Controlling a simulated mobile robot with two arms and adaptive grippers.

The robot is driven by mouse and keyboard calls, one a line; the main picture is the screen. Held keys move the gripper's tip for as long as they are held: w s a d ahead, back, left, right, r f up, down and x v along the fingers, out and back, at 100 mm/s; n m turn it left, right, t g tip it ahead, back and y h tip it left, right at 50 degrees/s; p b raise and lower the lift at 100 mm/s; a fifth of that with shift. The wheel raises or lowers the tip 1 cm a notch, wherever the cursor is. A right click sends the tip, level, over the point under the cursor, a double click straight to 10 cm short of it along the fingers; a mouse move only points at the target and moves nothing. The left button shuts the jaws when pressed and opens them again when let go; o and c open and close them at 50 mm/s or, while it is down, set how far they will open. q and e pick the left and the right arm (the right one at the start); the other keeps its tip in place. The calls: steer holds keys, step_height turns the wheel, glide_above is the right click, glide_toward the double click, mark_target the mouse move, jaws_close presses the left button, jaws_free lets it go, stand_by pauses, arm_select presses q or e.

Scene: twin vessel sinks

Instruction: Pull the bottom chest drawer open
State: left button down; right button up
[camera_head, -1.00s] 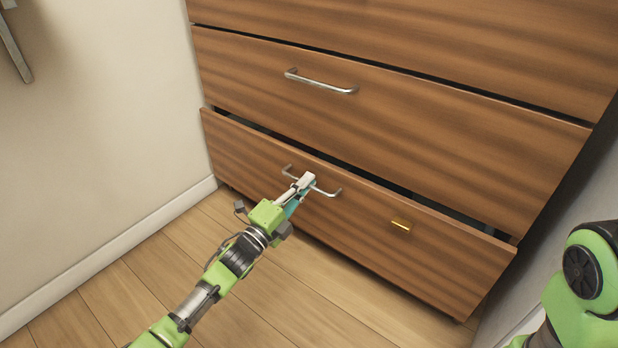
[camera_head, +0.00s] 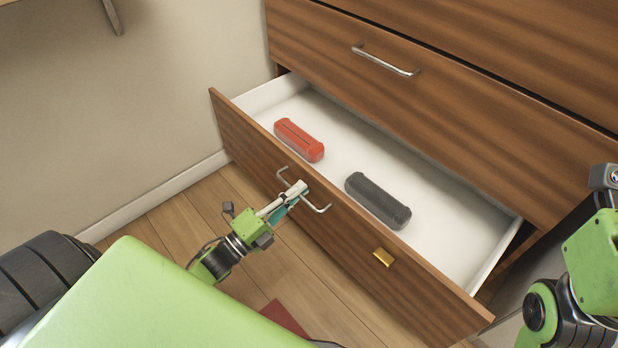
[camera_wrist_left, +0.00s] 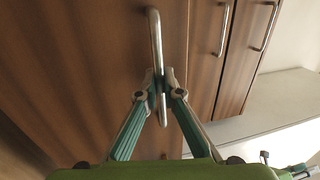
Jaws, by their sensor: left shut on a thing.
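The bottom chest drawer (camera_head: 330,228) stands well out from the chest, its white inside (camera_head: 345,150) showing. Its silver bar handle (camera_head: 318,208) is on the wooden front. My left gripper (camera_head: 298,188) is shut on this handle, around the middle of the bar. In the left wrist view both fingertips (camera_wrist_left: 162,85) close on the handle bar (camera_wrist_left: 155,45). My right arm shows at the right edge, but its fingers are not in view.
A red case (camera_head: 299,140) and a dark grey case (camera_head: 378,200) lie in the drawer. A gold piece (camera_head: 383,257) sits on the drawer front. The drawer above, with its own handle (camera_head: 385,61), is shut. A wall (camera_head: 150,110) stands at the left.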

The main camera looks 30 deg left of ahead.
arm_select(q)
steer(key=shift+s+a, duration=0.2)
steer(key=shift+s, duration=0.2)
steer(key=c, duration=2.2)
jaws_free()
steer(key=v, duration=1.2)
steer(key=shift+d+f, duration=0.1)
